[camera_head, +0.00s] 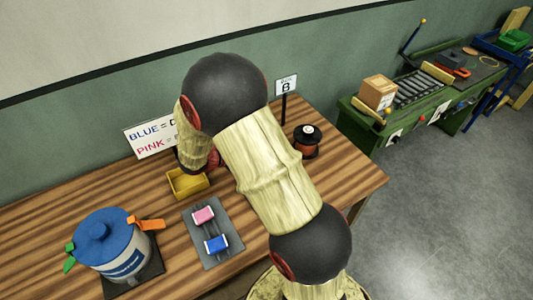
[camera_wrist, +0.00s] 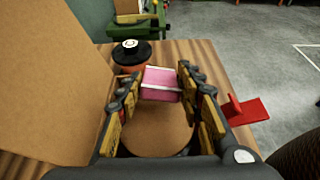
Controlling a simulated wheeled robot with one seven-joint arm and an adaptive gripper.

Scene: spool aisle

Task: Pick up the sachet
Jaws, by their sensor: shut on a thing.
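The sachet appears to be the pink block-like packet (camera_wrist: 161,84) with a white band, seen in the wrist view between my fingertips. My gripper (camera_wrist: 160,90) is shut on it, one yellow-padded finger on each side. The packet shows above the wooden table in that view; whether it touches the table I cannot tell. In the head view my arm hides the gripper's fingers and the held packet.
An orange spool with a black top (camera_head: 307,141) stands on the table (camera_head: 345,180) near a "B" sign (camera_head: 286,85). A yellow bin (camera_head: 187,184), a grey tray (camera_head: 229,256) with pink and blue pieces, and a blue-lidded pot (camera_head: 112,240) stand left. A green conveyor bench (camera_head: 430,85) is beyond.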

